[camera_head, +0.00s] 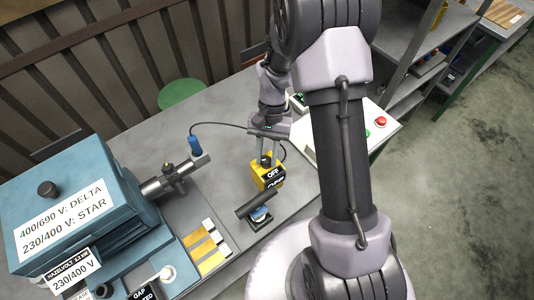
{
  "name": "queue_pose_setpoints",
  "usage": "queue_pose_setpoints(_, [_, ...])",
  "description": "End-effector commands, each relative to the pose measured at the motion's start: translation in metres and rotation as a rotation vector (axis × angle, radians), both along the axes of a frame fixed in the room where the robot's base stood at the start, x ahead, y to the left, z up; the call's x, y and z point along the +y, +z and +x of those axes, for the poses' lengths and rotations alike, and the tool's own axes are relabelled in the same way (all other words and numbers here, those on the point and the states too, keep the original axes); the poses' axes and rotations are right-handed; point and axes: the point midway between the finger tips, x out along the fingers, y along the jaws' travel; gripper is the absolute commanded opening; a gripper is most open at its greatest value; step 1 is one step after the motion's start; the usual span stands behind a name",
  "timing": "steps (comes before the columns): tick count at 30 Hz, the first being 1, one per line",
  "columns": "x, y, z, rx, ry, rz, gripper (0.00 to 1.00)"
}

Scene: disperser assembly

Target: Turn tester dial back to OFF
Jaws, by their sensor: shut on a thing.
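The yellow tester (262,178) stands on the grey bench near the middle of the picture. It carries a black "OFF" label on its top and another black label on its front side. My gripper (265,159) points down at the tester's top from above, with its two fingers around the small dark dial (265,161). The gripper is shut on the dial. The dial's pointer direction is too small and too covered by the fingers to tell.
A blue motor housing (70,205) with voltage labels fills the left. A dark cylinder (257,204) lies in front of the tester. Brass strips (205,245) lie left of that. A white control box (385,124) with red and green buttons stands at right. A cable runs behind the tester.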

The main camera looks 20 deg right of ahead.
Motion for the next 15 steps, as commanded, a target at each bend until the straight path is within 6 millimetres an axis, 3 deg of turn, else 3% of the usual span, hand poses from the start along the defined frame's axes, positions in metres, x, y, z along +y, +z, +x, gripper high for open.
queue_pose_setpoints(14, [0.0001, -0.0003, -0.0001, 0.0, 0.011, -0.001, 0.0])
queue_pose_setpoints(15, [0.0001, -0.0002, -0.0002, 0.0, 0.011, -0.001, 0.34])
